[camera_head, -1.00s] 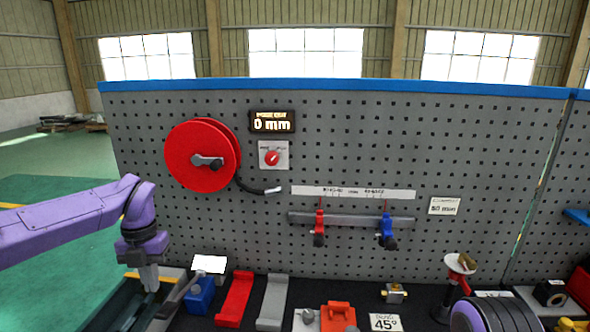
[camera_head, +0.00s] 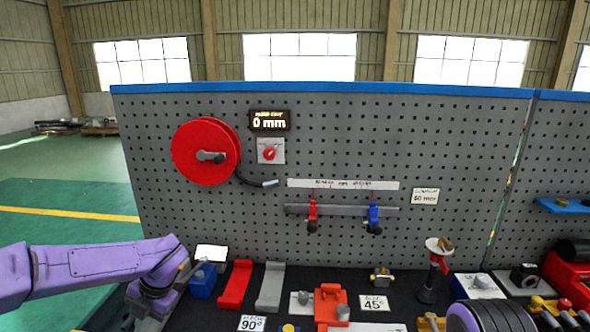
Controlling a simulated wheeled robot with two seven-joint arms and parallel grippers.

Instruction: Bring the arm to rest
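My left arm, purple, comes in low from the left. Its wrist bends down at the table's left end, and the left gripper (camera_head: 148,312) is a small grey shape beneath it, close to a grey tray-like part. Its fingers are too small and partly hidden, so I cannot tell if they are open or if they hold anything. A purple, black-ribbed part at the bottom right looks like my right arm. The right gripper is not in view.
A pegboard (camera_head: 330,130) stands behind the table, with a red reel (camera_head: 203,152) and a "0 mm" display (camera_head: 270,120). A blue block (camera_head: 203,281), a red channel (camera_head: 235,286), a grey channel (camera_head: 270,287), an orange fixture (camera_head: 331,305) and a red-and-white stand (camera_head: 437,262) crowd the table.

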